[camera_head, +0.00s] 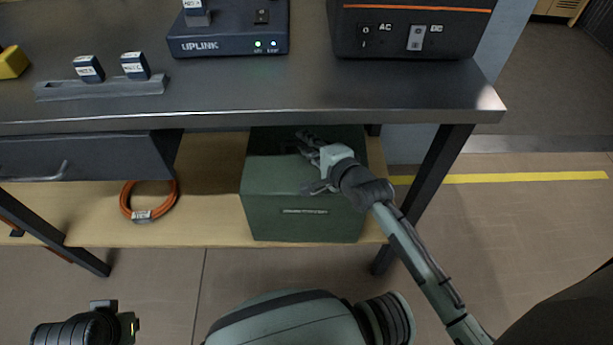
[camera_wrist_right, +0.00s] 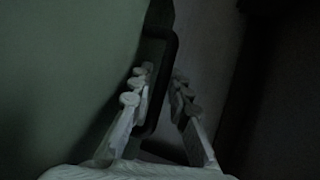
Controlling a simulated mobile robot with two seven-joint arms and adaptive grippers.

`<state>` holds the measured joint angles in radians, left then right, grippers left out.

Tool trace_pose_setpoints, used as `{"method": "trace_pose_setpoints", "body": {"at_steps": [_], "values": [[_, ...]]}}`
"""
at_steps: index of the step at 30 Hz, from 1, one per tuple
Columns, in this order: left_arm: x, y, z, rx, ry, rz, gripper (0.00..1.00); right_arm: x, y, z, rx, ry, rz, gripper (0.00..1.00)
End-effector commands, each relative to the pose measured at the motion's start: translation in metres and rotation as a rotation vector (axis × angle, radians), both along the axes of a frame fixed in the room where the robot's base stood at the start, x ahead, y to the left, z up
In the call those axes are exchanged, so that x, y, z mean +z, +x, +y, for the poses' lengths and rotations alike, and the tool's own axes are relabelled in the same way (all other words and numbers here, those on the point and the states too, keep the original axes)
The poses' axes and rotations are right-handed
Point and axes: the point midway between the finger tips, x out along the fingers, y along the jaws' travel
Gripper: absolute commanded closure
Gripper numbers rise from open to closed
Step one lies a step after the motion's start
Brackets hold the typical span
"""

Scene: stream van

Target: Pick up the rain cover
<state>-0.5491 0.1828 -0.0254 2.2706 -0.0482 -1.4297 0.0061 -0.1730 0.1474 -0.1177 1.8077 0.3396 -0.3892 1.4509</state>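A dark green, box-shaped thing (camera_head: 300,215) stands on the lower shelf under the bench, with a small label strip on its front; I take it for the rain cover. My right gripper (camera_head: 305,162) reaches over its top, towards the back. Its two fingers are apart, and it looks open. In the right wrist view, the fingers of my right gripper (camera_wrist_right: 163,78) stand either side of a dark, rounded strip beside a green surface (camera_wrist_right: 60,70). The view is dim, and I cannot tell whether they touch the strip. My left gripper is not in view.
An orange cable coil (camera_head: 127,205) lies left on the lower shelf (camera_head: 215,200). The bench top (camera_head: 300,85) overhangs the shelf and carries a blue uplink box (camera_head: 228,35) and a black power unit (camera_head: 400,25). A bench leg (camera_head: 430,185) stands right of the green box.

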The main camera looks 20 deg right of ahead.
Motion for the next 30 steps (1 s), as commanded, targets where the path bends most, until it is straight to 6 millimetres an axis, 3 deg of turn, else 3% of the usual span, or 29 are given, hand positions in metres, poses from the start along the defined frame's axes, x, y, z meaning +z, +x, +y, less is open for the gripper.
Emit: {"method": "trace_pose_setpoints", "body": {"at_steps": [2,6,30], "values": [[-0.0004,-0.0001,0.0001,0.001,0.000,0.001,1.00,0.0001,-0.0002,0.0000,0.000,0.000,0.000,0.84],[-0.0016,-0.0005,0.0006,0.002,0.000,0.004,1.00,0.0001,-0.0003,-0.0002,0.000,0.000,0.000,1.00],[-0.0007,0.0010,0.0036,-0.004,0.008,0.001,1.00,0.0094,0.0003,-0.0005,0.000,-0.002,-0.005,1.00]]}}
